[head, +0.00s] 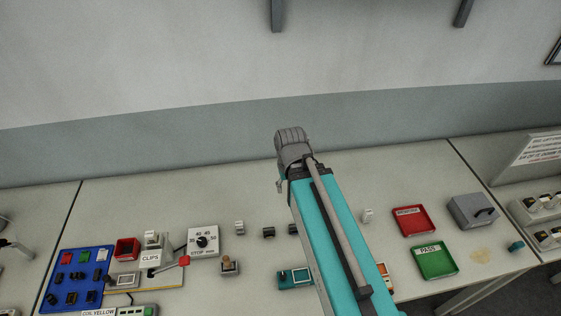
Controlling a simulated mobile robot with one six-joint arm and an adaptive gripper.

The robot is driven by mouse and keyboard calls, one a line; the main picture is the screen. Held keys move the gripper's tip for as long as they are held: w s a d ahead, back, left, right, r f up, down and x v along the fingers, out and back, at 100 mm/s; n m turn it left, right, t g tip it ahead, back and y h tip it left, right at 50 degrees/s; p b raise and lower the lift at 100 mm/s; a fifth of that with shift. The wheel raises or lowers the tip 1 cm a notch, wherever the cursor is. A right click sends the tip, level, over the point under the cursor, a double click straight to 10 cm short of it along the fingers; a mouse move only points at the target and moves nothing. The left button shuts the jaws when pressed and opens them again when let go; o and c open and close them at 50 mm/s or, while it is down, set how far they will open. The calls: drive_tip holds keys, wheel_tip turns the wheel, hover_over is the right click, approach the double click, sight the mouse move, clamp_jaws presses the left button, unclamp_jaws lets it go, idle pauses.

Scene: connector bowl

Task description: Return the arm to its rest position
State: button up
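My arm reaches up from the bottom edge of the head view, right of the middle. Its teal link (327,232) ends in a grey rounded joint (293,146) in front of the back wall. I cannot make out my gripper or its fingers anywhere in this view. Whether it holds anything does not show. The arm hides part of the bench behind it.
On the bench (200,190) are a blue board (48,284) with small parts, a red bin (126,249), a dial box (203,240), a red tray (414,220), a green tray (434,260) and a grey box (472,211). The bench strip along the wall is largely clear.

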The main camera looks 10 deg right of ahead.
wheel_tip(320, 180, down, 14)
drive_tip(key=b, duration=1.4)
idle(1.1)
drive_tip(key=shift+c, duration=0.2)
drive_tip(key=shift+c, duration=0.6)
